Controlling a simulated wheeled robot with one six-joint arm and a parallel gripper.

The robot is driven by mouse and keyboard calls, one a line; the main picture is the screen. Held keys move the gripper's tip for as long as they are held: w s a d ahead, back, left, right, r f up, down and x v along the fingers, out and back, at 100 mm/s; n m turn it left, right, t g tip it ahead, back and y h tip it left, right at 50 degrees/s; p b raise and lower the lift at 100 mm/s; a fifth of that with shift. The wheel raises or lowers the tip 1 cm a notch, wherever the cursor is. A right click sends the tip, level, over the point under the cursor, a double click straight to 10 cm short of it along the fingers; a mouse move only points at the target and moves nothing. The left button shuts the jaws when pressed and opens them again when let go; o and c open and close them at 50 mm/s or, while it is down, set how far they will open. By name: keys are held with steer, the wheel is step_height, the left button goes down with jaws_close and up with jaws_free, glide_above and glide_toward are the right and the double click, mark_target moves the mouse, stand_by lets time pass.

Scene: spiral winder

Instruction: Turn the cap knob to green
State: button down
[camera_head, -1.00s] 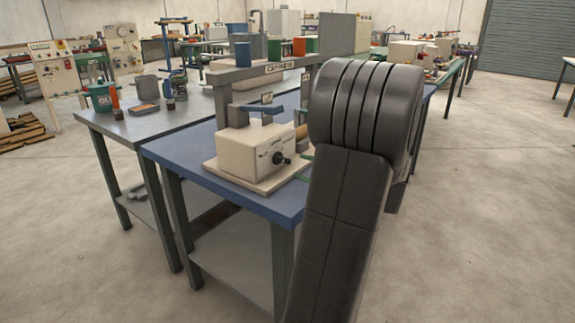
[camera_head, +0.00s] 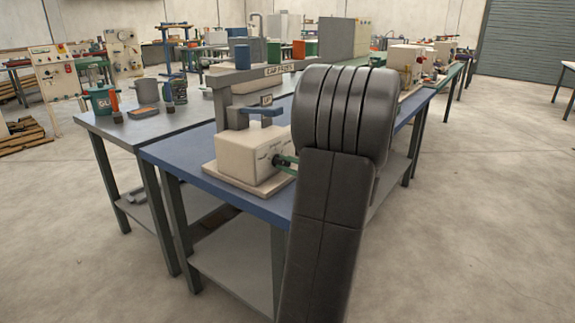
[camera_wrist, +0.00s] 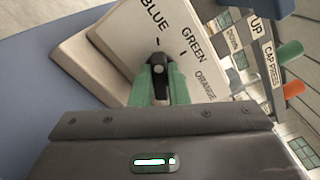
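The cap knob (camera_wrist: 158,66) is black with a pale dot and sits on the light face of the cap press box (camera_head: 250,158). In the wrist view the face reads BLUE, GREEN and ORANGE. The knob's narrow end points up toward the mark by BLUE, left of the GREEN mark. My gripper (camera_wrist: 159,82) has green fingers, one on each side of the knob, and looks shut on it. The fingers hide the knob's lower part. In the head view the green fingers meet the knob (camera_head: 276,160) at the box's right side.
The box stands on a blue-topped table (camera_head: 190,173) under a grey frame labelled CAP PRESS (camera_head: 280,69). A blue lever (camera_head: 260,110) is above the box. A grey table (camera_head: 120,128) with containers adjoins at left. Open floor lies to the right.

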steer(key=shift+r+m+p, duration=0.15)
steer(key=shift+m+p, duration=0.15)
steer(key=shift+p, duration=0.3)
steer(key=m+p, duration=0.1)
steer(key=p, duration=0.1)
steer(key=shift+r+m+p, duration=0.2)
steer(key=shift+m+p, duration=0.2)
steer(key=m+p, duration=0.3)
steer(key=p, duration=0.1)
steer(key=shift+m+p, duration=0.3)
steer(key=shift+p, duration=0.1)
steer(key=m+p, duration=0.3)
steer(key=p, duration=0.1)
steer(key=shift+w+d, duration=0.1)
steer(key=shift+f+m+p, duration=0.2)
steer(key=shift+m+p, duration=1.05)
steer(key=shift+m, duration=0.05)
steer(key=shift+f, duration=0.1)
steer(key=c, duration=1.4)
jaws_free()
